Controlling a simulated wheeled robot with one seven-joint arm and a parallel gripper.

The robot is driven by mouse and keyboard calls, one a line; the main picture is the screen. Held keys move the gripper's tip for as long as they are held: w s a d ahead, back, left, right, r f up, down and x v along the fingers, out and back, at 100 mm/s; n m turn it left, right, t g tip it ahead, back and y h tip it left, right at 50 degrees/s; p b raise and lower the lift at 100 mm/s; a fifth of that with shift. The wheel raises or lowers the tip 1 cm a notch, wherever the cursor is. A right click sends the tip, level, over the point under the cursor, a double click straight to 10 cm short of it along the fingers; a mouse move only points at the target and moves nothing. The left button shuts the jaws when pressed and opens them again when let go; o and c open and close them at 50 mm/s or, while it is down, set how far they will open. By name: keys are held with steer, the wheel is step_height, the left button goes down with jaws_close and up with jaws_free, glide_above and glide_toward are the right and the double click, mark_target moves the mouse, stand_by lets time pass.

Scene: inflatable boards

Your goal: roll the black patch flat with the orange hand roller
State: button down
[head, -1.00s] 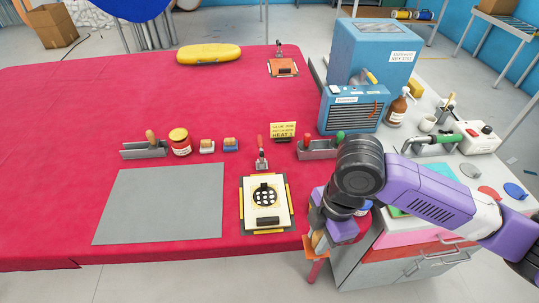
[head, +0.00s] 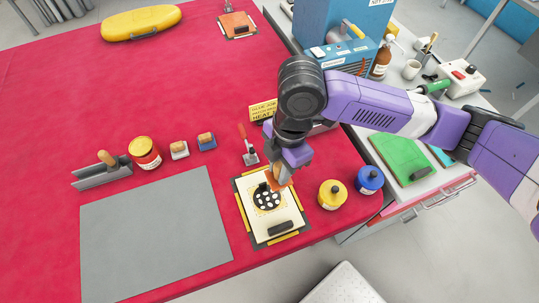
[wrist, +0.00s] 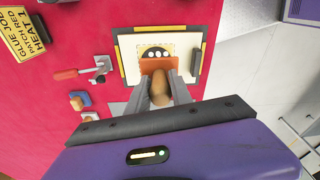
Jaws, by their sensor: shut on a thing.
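The black patch (head: 267,199) is a round black disc with several white spots on a cream sheet in a yellow-cornered frame (head: 247,222). It also shows in the wrist view (wrist: 156,52), partly hidden. My gripper (head: 284,172) is shut on the wooden handle (wrist: 160,92) of the orange hand roller (head: 277,180). The roller's orange head (wrist: 154,66) is at the patch's edge nearest the gripper in the wrist view and covers part of it. I cannot tell whether it touches the patch. A small dark block (head: 281,228) lies on the sheet in front of the patch.
A grey sheet (head: 150,240) lies to the left. The red table (head: 70,110) has free room behind.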

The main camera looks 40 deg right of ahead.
steer(key=shift+f+b, duration=2.55)
steer(key=shift+f, duration=0.8)
steer(key=shift+f+b, duration=0.55)
steer(key=shift+f, duration=0.1)
